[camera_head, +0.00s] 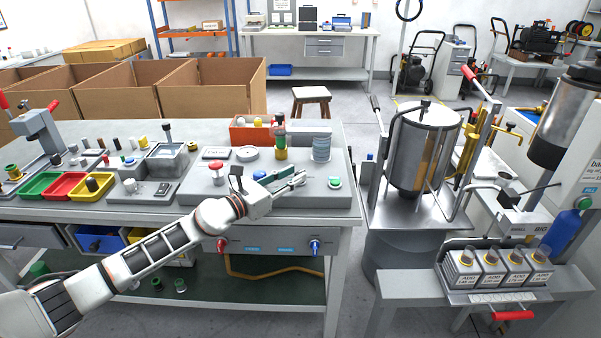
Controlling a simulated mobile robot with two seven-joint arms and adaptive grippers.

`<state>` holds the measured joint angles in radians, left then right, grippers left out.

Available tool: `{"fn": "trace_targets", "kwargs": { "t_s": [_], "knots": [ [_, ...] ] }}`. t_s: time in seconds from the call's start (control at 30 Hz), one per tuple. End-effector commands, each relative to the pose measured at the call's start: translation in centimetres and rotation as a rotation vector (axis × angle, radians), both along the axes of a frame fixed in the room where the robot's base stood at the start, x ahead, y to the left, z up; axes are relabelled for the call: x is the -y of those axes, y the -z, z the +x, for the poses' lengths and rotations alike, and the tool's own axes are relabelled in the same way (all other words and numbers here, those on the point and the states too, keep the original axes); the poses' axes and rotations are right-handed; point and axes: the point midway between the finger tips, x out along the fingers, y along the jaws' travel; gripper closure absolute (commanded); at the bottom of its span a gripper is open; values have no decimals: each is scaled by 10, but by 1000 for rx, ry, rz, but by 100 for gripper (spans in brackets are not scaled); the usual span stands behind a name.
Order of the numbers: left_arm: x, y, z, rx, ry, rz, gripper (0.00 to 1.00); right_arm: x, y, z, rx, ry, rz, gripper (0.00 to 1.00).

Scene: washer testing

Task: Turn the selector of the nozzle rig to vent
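A low grey rig box (340,200) stands at the right end of the workbench. It carries a red-topped knob (214,165) at the left and a blue-green knob (335,182) at the right. On the bench front below are a red knob (221,245) and a blue knob (315,246) with small labels between them. I cannot tell which one is the selector, nor read its setting. My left gripper (298,181) is just above the box top, left of the blue-green knob and apart from it. Its fingers hide part of the box; their gap is unclear. My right gripper is out of view.
An orange bin (250,134) and a bottle (280,142) stand behind the box. Green, red and yellow trays (66,184) lie at the left. A steel tank (420,150) stands right of the bench.

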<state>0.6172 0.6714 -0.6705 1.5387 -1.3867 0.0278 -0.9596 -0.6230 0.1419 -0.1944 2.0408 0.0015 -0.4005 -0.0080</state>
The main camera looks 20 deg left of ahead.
Motion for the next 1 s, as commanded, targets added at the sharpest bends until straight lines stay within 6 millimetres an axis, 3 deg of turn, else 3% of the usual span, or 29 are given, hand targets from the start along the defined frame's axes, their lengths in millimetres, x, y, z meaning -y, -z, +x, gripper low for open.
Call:
{"fn": "trace_targets", "kwargs": {
  "t_s": [0.2,0.57,0.7,1.0],
  "knots": [
    [13,2,22,-2,1,-2,74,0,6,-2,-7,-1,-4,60],
    [16,1,28,-2,1,-2,74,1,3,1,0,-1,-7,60],
    [16,1,28,-2,1,-2,100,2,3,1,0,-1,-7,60],
    [16,-1,28,-1,-6,-2,100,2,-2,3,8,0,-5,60]
  ]
}}
